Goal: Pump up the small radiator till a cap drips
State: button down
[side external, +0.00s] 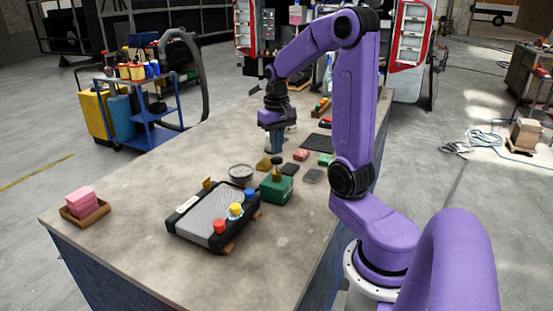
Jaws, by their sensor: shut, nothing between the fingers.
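The small radiator (208,210) lies flat on the bench, with a grey core in a black frame. A red cap (219,227), a yellow cap (236,210) and a blue cap (250,194) stand along its right side. No drip can be made out at this size. A green box with an upright post (277,188), which looks like the pump, stands just right of the radiator.
A round grey dish (240,173) is behind the radiator. Small coloured blocks and a dark mat (317,143) lie near my gripper. The bench's left front is clear. A blue trolley (150,118) stands beyond the bench.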

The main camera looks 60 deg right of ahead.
jog(key=shift+r, duration=0.1)
notch_tip(320, 180, up, 7)
dwell(0.9)
jog(key=s+a+f+n, duration=0.15)
jog(key=a+n, duration=0.25)
jog(key=a, duration=0.5)
jog(key=s+a+f+n, duration=0.1)
jog(key=a+f+n, duration=0.2)
jog(key=a+n, duration=0.35)
jog(key=s+a+f+n, duration=0.2)
jog(key=s+a+n, duration=0.2)
jog(key=s, duration=0.4)
jog(key=s+a+f+n, duration=0.2)
jog(key=s+a+n, duration=0.2)
jog(key=s+a, duration=0.2)
jog(key=shift+s+a, duration=0.15)
jog(key=shift+s, duration=0.7)
